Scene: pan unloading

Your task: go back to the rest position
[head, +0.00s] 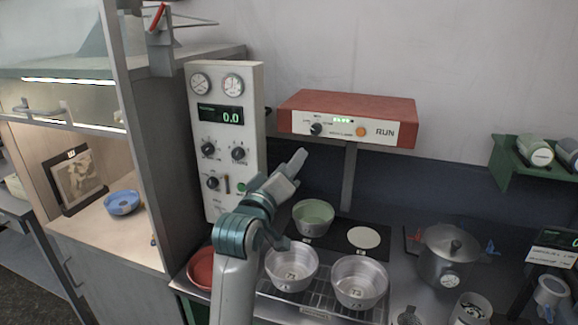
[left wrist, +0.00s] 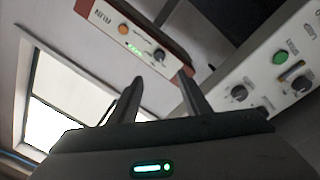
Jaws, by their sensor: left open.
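My left gripper (head: 292,165) is raised in front of the tall control panel and the red-topped box, above the work surface. In the left wrist view its two fingers (left wrist: 160,98) stand apart with nothing between them. Its arm comes up from the bottom of the head view. My right gripper is in neither view.
A tall white panel (head: 194,130) stands left of the gripper, a red box (head: 350,108) behind it. A lidded pot (head: 447,262) stands right.

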